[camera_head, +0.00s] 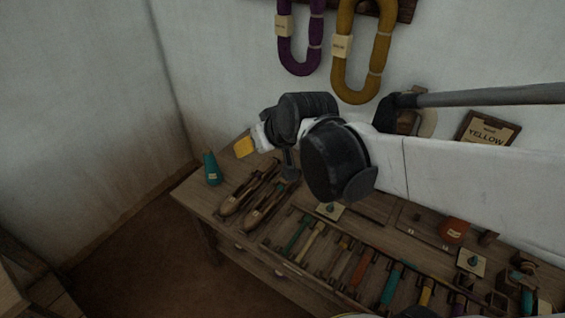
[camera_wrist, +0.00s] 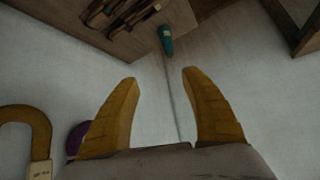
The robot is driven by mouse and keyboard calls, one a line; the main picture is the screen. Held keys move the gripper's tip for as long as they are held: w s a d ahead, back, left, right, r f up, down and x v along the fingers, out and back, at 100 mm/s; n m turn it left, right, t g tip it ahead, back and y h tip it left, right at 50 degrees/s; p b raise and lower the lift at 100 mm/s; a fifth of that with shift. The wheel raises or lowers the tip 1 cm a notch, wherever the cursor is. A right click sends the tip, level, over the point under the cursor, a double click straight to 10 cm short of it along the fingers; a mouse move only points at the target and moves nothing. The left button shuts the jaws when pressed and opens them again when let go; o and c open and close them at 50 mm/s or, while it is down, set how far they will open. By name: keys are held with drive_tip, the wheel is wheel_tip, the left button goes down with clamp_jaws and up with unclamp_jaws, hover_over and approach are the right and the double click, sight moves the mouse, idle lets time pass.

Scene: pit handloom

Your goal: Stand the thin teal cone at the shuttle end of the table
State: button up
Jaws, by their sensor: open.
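The teal cone (camera_head: 211,169) appears upright at the left end of the wooden table (camera_head: 188,190), beside the shuttles (camera_head: 245,190). It carries a small pale label. The wrist view shows the cone (camera_wrist: 165,40) at the top centre, beyond my fingertips and near the table edge. My gripper (camera_head: 245,147) is up and to the right of the cone in the head view, with one yellow finger showing. In the wrist view my gripper (camera_wrist: 160,74) has its two yellow fingers spread wide, with nothing between them. The cone is apart from the fingers.
A row of coloured bobbins (camera_head: 361,270) lies along the table right of the shuttles. A red-orange object (camera_head: 454,231) stands farther right. Purple (camera_head: 299,45) and mustard (camera_head: 361,55) yarn hanks hang on the wall. Open floor (camera_head: 140,235) lies left of the table.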

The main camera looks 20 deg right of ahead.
drive_tip(key=s+d+m+h, duration=0.1)
drive_tip(key=s+d, duration=0.1)
drive_tip(key=s, duration=0.5)
drive_tip(key=s+d+f+g, duration=0.1)
drive_tip(key=s+d, duration=0.1)
drive_tip(key=s, duration=0.6)
drive_tip(key=shift+m+g+h, duration=0.3)
drive_tip(key=shift+m+h, duration=0.1)
